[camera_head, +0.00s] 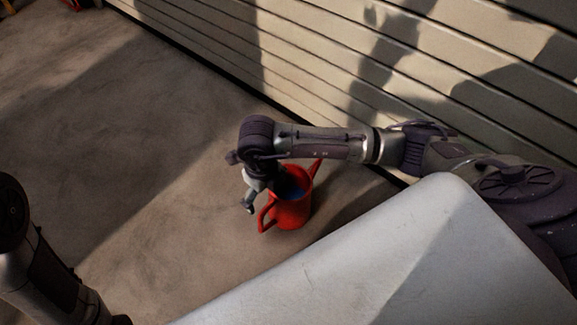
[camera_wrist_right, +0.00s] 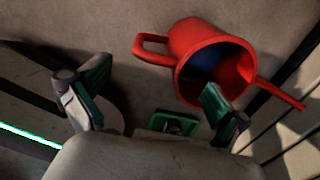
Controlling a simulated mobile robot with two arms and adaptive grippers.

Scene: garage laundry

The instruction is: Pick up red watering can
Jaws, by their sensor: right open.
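The red watering can (camera_head: 290,213) stands upright on the concrete floor near the shutter wall in the head view. Its handle loop is on the left and its spout points up to the right. My right gripper (camera_head: 252,196) is over the can's left side, close to its handle, and partly hides the can. The right wrist view shows the can (camera_wrist_right: 191,42) with its open top and dark blue inside, beyond the right-hand finger. The right gripper (camera_wrist_right: 155,105) is open, its two fingers wide apart with nothing between them. My left arm is at the lower left; its gripper is out of view.
A ribbed shutter wall (camera_head: 330,60) runs along the back right behind the can. The concrete floor (camera_head: 150,130) to the left is clear. Small red and yellow items (camera_head: 72,4) lie far off at the top left.

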